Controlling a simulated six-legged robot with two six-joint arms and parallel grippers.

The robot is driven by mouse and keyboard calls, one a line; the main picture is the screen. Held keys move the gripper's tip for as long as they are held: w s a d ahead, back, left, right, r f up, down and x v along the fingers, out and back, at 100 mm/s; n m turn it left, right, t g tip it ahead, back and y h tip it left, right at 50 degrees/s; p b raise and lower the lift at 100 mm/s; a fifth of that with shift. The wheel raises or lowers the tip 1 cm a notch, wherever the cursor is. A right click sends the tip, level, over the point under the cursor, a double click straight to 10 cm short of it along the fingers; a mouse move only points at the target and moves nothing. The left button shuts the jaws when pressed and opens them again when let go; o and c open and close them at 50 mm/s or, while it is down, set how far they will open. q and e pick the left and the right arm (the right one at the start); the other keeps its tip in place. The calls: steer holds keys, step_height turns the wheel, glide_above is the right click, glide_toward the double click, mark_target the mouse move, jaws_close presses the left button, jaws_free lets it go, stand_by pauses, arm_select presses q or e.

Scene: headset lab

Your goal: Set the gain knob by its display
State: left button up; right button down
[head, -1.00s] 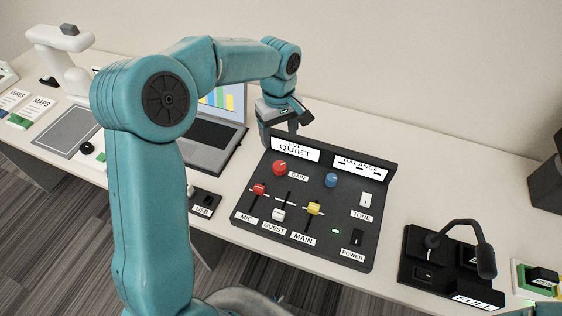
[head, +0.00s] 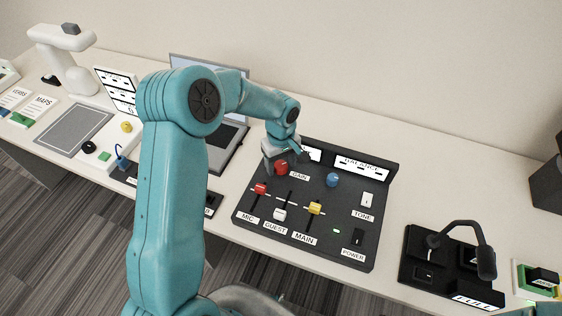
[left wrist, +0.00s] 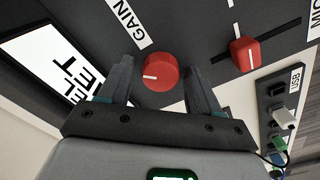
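The red gain knob (head: 281,167) sits at the upper left of the dark mixer panel (head: 318,245), beside its GAIN label. In the left wrist view the knob (left wrist: 160,72) shows a white pointer line. Its level display (head: 314,155) is mostly hidden by my gripper in the head view. My left gripper (head: 276,160) is at the knob. Its fingers (left wrist: 158,70) are open, one on each side of the knob with gaps. My right gripper is not in view.
The panel also has a red MIC slider (head: 261,189), a white GUEST slider (head: 280,214), a yellow MAIN slider (head: 315,208) and a blue knob (head: 332,180). A laptop (head: 228,135) stands behind left.

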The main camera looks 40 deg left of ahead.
arm_select(q)
steer(key=c, duration=0.8)
steer(key=shift+f+m+b, duration=0.1)
steer(key=shift+m+b, duration=0.45)
steer(key=shift+m, duration=0.95)
steer(key=shift+r, duration=0.2)
steer(key=o, duration=1)
steer(key=shift+o, duration=0.2)
